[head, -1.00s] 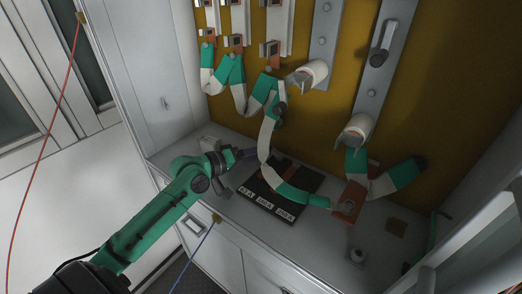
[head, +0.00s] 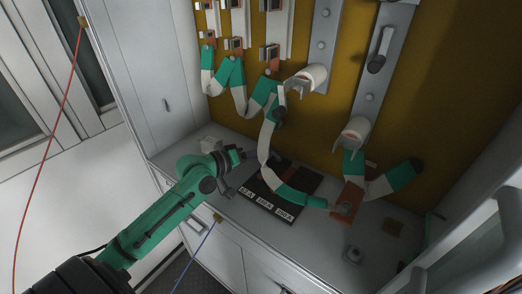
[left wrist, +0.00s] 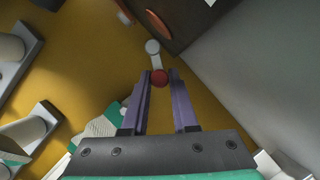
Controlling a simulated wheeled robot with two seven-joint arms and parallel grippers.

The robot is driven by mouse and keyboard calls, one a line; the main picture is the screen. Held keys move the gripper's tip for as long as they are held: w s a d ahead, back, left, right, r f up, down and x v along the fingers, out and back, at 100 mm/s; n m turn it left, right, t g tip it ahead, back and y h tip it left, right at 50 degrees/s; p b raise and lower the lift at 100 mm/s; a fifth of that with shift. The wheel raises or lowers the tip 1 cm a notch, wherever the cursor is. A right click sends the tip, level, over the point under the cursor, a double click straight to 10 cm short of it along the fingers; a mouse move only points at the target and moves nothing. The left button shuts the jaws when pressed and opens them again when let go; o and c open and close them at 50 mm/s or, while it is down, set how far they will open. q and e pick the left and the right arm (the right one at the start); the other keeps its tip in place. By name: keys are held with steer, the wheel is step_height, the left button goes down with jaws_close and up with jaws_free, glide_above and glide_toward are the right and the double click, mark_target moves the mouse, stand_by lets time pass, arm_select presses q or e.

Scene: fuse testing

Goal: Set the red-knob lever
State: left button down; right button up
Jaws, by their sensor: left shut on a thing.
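The red knob (left wrist: 159,77) is at the end of a short pale lever (left wrist: 154,55) against the yellow panel in the left wrist view. My left gripper (left wrist: 159,74) has its two purple fingers on either side of the knob, shut on it at the fingertips. In the head view my left gripper (head: 240,157) is low over the counter, near the yellow panel and left of a hanging white-and-green strip. The knob and lever cannot be made out there. My right gripper is not in view.
A black board (head: 265,204) with white labels lies on the grey counter right of my left gripper. Green-and-white strips (head: 268,135) hang in front of the yellow panel (head: 440,60). Holders with white cylinders (head: 352,135) stick out from it. A grey wall (left wrist: 255,80) borders the left wrist view.

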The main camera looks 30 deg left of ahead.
mark_target(270, 166)
arm_select(q)
steer(key=m+y+p, duration=0.1)
steer(key=p, duration=0.2)
steer(key=d+r+m+y+p, duration=0.1)
steer(key=m+p, duration=0.1)
steer(key=p, duration=0.1)
steer(key=d+r+m+y+p, duration=0.1)
steer(key=p, duration=0.2)
steer(key=shift+s+r+m+p, duration=0.15)
steer(key=shift+r+m+p, duration=0.05)
steer(key=shift+m+p, duration=0.2)
steer(key=shift+s+d+m+y+p, duration=0.1)
steer(key=shift+d+m+y+p, duration=0.5)
steer(key=shift+m+p, duration=0.2)
steer(key=shift+s+d+f+m+y, duration=0.1)
steer(key=shift+d+m+y, duration=0.35)
steer(key=shift+m+y, duration=0.4)
steer(key=shift+m, duration=0.25)
steer(key=c, duration=0.7)
jaws_free()
